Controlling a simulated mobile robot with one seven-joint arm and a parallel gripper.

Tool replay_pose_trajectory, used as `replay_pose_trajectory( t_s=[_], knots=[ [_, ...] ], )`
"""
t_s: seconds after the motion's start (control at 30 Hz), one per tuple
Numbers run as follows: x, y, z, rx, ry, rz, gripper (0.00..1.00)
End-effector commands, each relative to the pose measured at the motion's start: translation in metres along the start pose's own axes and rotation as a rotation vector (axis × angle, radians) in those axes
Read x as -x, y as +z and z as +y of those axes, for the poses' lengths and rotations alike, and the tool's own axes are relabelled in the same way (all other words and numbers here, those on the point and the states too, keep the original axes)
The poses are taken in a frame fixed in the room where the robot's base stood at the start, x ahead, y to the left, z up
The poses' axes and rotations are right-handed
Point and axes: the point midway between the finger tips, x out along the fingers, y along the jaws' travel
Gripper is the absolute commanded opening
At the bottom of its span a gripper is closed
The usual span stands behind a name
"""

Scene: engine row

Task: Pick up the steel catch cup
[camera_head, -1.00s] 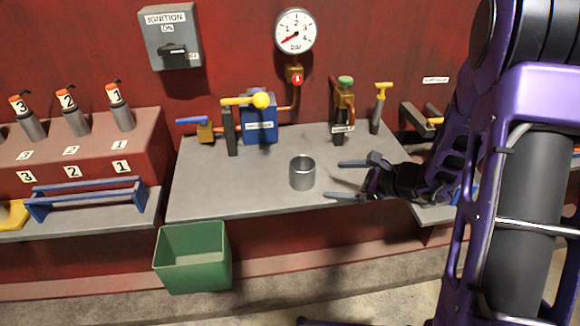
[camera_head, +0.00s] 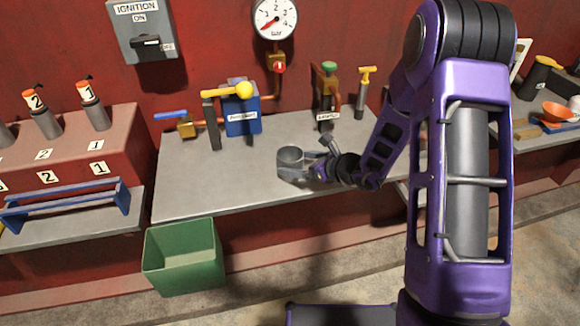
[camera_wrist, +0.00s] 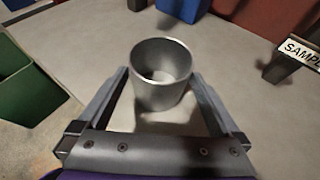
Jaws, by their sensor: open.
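The steel catch cup (camera_head: 290,163) stands upright on the grey bench (camera_head: 215,190), near its middle. In the wrist view the cup (camera_wrist: 161,88) is an open, empty-looking grey metal cylinder. My gripper (camera_head: 312,160) is at bench height at the cup's right side. In the wrist view the open jaws of my gripper (camera_wrist: 160,85) lie on either side of the cup, with a finger to its left and one to its right. I cannot tell whether either finger touches it.
A green bin (camera_head: 184,256) stands below the bench's front left. Behind the cup are a blue box (camera_head: 241,115) with a yellow-handled lever and a green-knobbed valve (camera_head: 327,95). The bench left of the cup is clear.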

Motion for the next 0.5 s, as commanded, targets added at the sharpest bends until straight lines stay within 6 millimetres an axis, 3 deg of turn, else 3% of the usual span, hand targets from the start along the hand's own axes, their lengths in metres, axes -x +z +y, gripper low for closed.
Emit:
replay_pose_trajectory(
  t_s=[0.17, 0.5],
  knots=[
    [-0.012, 0.000, 0.000, 0.000, 0.000, 0.000, 1.00],
    [-0.059, 0.000, 0.000, 0.000, 0.000, 0.001, 1.00]
  ],
)
